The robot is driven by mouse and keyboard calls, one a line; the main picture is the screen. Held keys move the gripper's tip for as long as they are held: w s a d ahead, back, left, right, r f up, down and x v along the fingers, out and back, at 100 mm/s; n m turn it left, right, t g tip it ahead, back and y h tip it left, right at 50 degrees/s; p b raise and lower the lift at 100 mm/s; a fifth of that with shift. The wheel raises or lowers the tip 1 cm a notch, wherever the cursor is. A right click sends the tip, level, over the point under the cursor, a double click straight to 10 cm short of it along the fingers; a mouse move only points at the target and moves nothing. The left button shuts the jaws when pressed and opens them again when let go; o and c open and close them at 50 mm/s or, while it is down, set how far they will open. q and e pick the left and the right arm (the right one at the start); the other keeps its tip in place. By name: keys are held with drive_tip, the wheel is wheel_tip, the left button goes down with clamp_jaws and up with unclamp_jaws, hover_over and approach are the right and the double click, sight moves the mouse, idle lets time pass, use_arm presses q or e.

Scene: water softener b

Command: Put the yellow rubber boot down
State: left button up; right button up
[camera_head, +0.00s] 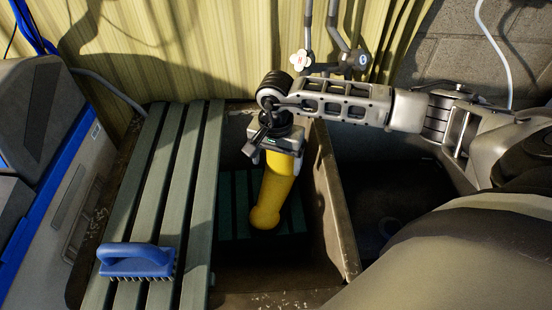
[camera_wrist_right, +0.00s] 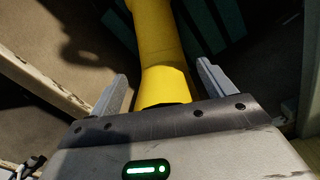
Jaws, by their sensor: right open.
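The yellow rubber boot (camera_head: 270,195) stands in the dark basin, its foot end low over the green slats at the bottom. Its top is under my right gripper (camera_head: 277,152), which points down from above. In the right wrist view the boot (camera_wrist_right: 160,50) runs up between the two grey fingers of my right gripper (camera_wrist_right: 160,92). The fingers are spread, with a gap on each side of the boot. The boot's opening is partly hidden by the gripper body. My left gripper is in neither view.
A green slatted board (camera_head: 165,200) covers the basin's left side, with a blue scrubbing brush (camera_head: 137,260) on it. The basin's divider wall (camera_head: 332,215) stands close right of the boot. Taps (camera_head: 340,50) rise behind. A grey and blue case (camera_head: 45,150) is at left.

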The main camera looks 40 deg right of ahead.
sight(276, 179)
use_arm(q)
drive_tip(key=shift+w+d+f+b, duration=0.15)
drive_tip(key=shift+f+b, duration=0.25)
drive_tip(key=shift+b, duration=0.6)
use_arm(e)
wheel_tip(276, 179, up, 12)
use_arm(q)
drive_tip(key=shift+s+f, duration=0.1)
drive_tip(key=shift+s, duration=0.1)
